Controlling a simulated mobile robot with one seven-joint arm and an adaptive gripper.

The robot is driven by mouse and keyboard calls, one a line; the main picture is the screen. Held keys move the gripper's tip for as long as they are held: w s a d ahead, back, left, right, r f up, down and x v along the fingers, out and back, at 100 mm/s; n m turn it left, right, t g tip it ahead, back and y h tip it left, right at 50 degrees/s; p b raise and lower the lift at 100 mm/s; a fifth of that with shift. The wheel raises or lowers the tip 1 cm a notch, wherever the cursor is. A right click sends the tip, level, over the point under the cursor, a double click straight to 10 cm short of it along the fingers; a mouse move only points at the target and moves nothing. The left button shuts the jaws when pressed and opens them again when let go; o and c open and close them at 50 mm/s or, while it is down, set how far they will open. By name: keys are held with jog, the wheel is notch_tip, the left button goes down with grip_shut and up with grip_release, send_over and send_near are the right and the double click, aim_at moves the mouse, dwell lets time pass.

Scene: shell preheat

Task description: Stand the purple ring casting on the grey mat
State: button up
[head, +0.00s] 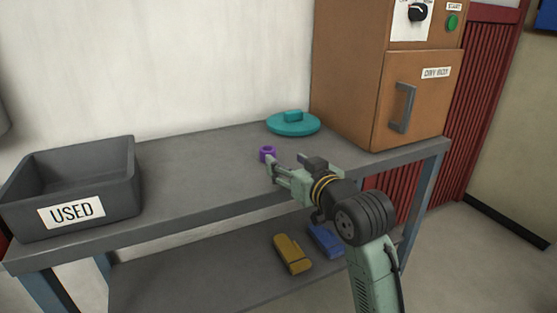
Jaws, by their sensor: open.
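The purple ring casting (267,153) stands on the grey bench top, left of the oven, its hole facing up. My gripper (274,167) is open and empty, just in front of and to the right of the ring. Its fingertips are close to the ring; I cannot tell whether they touch it. I cannot make out a separate grey mat; the bench top (200,172) is plain dark grey.
A teal lid with a handle (293,123) lies behind the ring. A brown oven (415,98) with a closed door stands at the right. A grey bin labelled USED (118,175) is at the left. Yellow (292,254) and blue (325,240) items lie on the lower shelf.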

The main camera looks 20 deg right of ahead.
jog(key=shift+s+r, duration=0.2)
jog(key=shift+s, duration=1.25)
